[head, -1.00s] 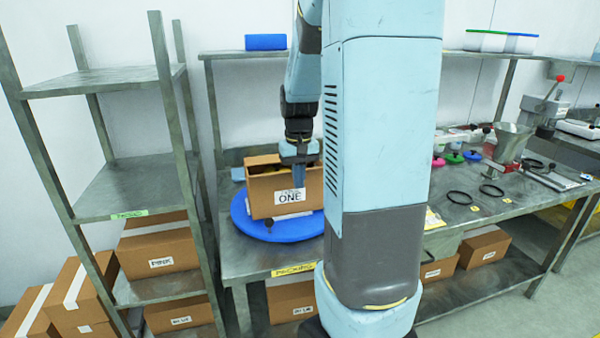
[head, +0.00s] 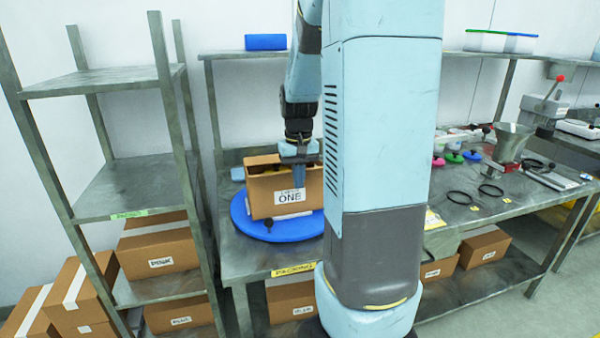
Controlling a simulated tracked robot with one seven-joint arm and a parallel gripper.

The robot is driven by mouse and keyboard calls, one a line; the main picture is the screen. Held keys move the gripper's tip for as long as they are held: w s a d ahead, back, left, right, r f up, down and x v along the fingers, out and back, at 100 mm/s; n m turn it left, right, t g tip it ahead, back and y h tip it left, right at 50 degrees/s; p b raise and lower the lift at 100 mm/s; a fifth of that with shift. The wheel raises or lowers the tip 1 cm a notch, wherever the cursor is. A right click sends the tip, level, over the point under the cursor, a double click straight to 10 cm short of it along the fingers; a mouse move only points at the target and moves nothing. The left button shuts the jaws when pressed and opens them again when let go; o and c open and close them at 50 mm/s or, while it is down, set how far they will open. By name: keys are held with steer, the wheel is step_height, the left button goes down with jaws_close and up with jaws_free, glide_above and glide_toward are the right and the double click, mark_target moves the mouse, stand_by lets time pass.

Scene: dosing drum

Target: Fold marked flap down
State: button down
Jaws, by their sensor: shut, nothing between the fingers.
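A brown cardboard box (head: 265,192) stands on a blue round turntable (head: 257,226) on the metal bench. A white label reading ONE is on its front face or front flap; I cannot tell which. My gripper (head: 299,182) points down at the box's front right, its fingers together with nothing between them. The fingertips are just above the label, over the front face; I cannot tell whether they touch it.
A metal shelf rack (head: 120,170) with brown boxes below stands at the left. A blue block (head: 265,42) lies on the upper shelf. A metal funnel (head: 510,142) and black rings (head: 490,190) are on the bench at the right.

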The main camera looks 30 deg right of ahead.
steer(key=shift+w+d+r, duration=0.3)
steer(key=shift+w+r, duration=0.25)
steer(key=shift+w, duration=0.45)
steer(key=shift+w+d+r, duration=0.3)
steer(key=shift+w+r, duration=0.2)
steer(key=shift+w, duration=0.55)
steer(key=shift+w+d+r, duration=0.3)
steer(key=shift+w+r, duration=0.25)
steer(key=shift+w, duration=0.45)
steer(key=shift+w+d+f, duration=0.15)
steer(key=shift+w+d, duration=0.05)
steer(key=shift+w, duration=0.4)
steer(key=shift+w+d+f, duration=0.15)
steer(key=shift+w, duration=0.5)
steer(key=shift+w+d+f, duration=0.15)
steer(key=shift+w+d, duration=0.05)
steer(key=shift+w, duration=0.4)
steer(key=shift+w+d+r, duration=0.1)
steer(key=shift+w+d, duration=0.1)
steer(key=shift+w, duration=0.5)
steer(key=shift+w+d+f, duration=0.1)
steer(key=shift+w+d, duration=0.1)
steer(key=shift+w, duration=0.45)
steer(key=shift+w+d+r, duration=0.1)
steer(key=shift+w+d, duration=0.1)
steer(key=shift+w, duration=0.5)
